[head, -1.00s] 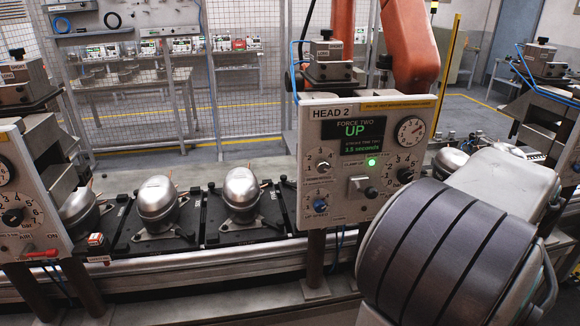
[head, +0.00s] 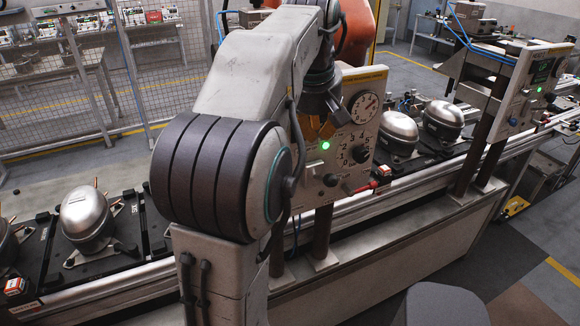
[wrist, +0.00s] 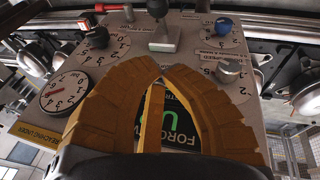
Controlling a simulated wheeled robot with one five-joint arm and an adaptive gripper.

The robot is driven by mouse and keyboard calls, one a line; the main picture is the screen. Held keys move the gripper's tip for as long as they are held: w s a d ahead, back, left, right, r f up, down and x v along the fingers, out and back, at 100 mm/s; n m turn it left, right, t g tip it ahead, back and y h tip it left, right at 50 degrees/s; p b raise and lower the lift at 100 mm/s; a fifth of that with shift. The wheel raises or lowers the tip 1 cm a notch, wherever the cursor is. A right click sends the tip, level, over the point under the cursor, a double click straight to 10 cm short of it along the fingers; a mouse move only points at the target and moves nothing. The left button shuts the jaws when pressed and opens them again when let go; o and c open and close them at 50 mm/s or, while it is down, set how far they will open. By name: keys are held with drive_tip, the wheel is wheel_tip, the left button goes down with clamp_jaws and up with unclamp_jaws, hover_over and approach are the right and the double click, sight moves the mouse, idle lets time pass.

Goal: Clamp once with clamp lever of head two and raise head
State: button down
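The head two panel (head: 362,132) stands behind my arm in the head view, its left part and display hidden there. Its green lamp (head: 325,146) is lit. The clamp lever, a grey lever with a dark knob, shows on its plate in the wrist view (wrist: 164,36) and partly in the head view (head: 316,172). My gripper (wrist: 160,66) has orange fingers with their tips together, nothing visible between them. It hangs before the panel's upper part, apart from the lever. In the wrist view the fingers partly cover the green-lettered display (wrist: 180,122).
Panel dials and a blue knob (wrist: 223,26) surround the lever. A red handle (head: 368,185) sticks out at the panel's lower right. Silver compressors (head: 88,212) sit on black pallets along the conveyor. Another head panel (head: 540,85) stands at right.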

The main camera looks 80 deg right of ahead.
sight(324, 179)
drive_tip(key=shift+w+a+f+n+y, duration=0.1)
drive_tip(key=shift+a+n+y, duration=0.25)
drive_tip(key=shift+n, duration=0.6)
drive_tip(key=shift+w+a+f+n+y, duration=0.1)
drive_tip(key=shift+a+n, duration=0.35)
drive_tip(key=shift+n, duration=0.55)
drive_tip(key=shift+a+f+n+y, duration=0.1)
drive_tip(key=shift+a+n+y, duration=0.25)
drive_tip(key=shift+n, duration=0.6)
drive_tip(key=shift+f, duration=0.15)
drive_tip(key=shift+b+x, duration=0.4)
drive_tip(key=shift+x, duration=4.45)
